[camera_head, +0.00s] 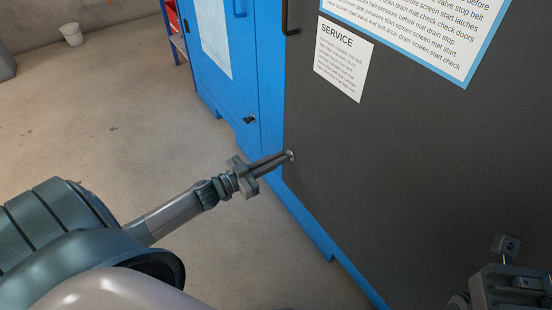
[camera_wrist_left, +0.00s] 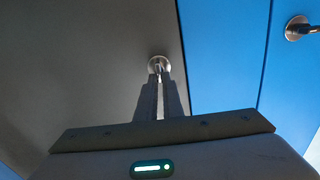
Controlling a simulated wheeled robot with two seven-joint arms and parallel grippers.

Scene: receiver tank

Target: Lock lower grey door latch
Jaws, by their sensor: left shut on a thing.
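The dark grey door (camera_head: 400,165) fills the right of the head view, and it is on the left in the left wrist view (camera_wrist_left: 90,60). Its lower latch (camera_head: 291,155) sits near the door's left edge. In the left wrist view the latch (camera_wrist_left: 159,64) shows as a round metal base. My left gripper (camera_head: 287,156) is at this latch with its fingers shut on it. The fingers (camera_wrist_left: 160,85) hide most of the latch handle, so its angle cannot be told. My right gripper (camera_head: 508,270) shows only in part at the lower right, away from the latch.
A blue cabinet (camera_head: 240,65) adjoins the grey door on the left and has its own latch (camera_head: 249,119). A black handle (camera_head: 287,18) is higher on the grey door. A service sign (camera_head: 342,60) hangs there too. The concrete floor (camera_head: 110,130) at left is mostly clear.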

